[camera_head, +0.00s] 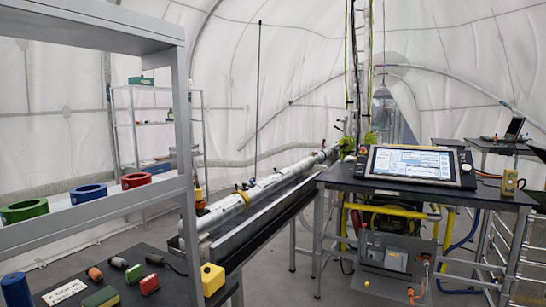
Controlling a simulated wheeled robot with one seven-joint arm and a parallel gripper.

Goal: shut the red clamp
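The only large red piece that looks like a clamp is a thick red ring (136,181) lying on the grey shelf at the left. A blue ring (88,194) and a green ring (24,211) lie in a row beside it. From here I cannot tell whether the red ring is open or shut. A long white pipe (232,206) lies along a metal trough, with yellow fittings on it. Small reddish parts (324,144) show near its far end, too small to make out. My gripper is not in view.
A black table (75,262) at lower left holds a yellow block (212,279), a red block (149,284) and other small parts. A black desk with a tilted screen (413,164) stands right of the pipe. Hoses and equipment crowd beneath it. Some floor is bare in the middle.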

